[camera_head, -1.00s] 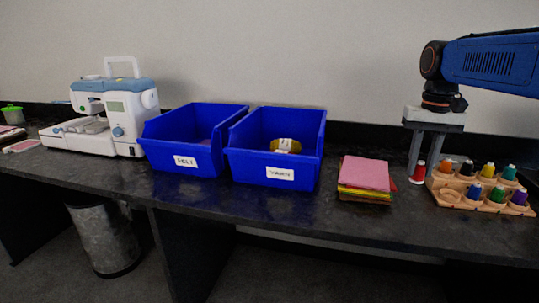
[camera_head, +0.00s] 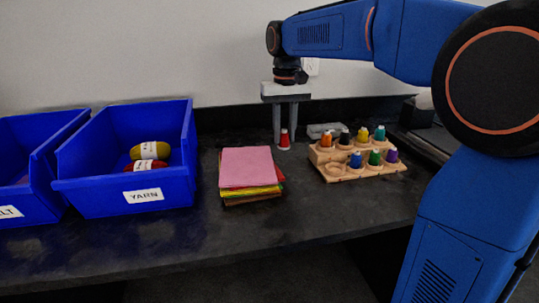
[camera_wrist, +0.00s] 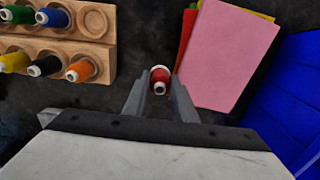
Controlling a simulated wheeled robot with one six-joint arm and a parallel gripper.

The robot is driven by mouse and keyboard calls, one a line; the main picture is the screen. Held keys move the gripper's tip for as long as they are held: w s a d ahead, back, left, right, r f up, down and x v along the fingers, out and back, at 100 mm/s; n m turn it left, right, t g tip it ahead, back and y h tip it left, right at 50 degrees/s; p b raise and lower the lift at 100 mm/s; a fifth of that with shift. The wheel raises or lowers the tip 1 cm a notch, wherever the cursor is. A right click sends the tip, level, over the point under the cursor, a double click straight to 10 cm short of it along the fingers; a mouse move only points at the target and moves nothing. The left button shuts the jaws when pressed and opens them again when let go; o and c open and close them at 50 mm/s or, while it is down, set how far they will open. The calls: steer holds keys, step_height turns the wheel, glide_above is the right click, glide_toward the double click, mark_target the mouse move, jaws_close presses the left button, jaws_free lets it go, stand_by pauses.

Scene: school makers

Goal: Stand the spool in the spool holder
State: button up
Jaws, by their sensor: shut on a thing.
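The red spool (camera_head: 284,139) stands upright between the fingers of my gripper (camera_head: 285,136), left of the spool holder. My gripper points down and is shut on it. I cannot tell whether the spool touches the table. In the wrist view the spool (camera_wrist: 160,76) shows end-on between the grey fingertips (camera_wrist: 160,84). The wooden spool holder (camera_head: 356,174) has two stepped rows of round seats. Orange, black, yellow and teal spools fill the back row; blue, green and purple ones stand in front. The front-left seat (camera_head: 335,169) is empty; it also shows in the wrist view (camera_wrist: 95,21).
A stack of coloured felt sheets (camera_head: 249,170) lies just left of and in front of my gripper. A blue yarn bin (camera_head: 120,205) stands further left, with another blue bin (camera_head: 30,215) beside it. Dark table is bare between the felt and the holder.

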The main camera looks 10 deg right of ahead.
steer(key=shift+f, duration=3.65)
steer(key=shift+f, duration=0.1)
steer(key=o, duration=0.7)
steer(key=shift+o, duration=0.2)
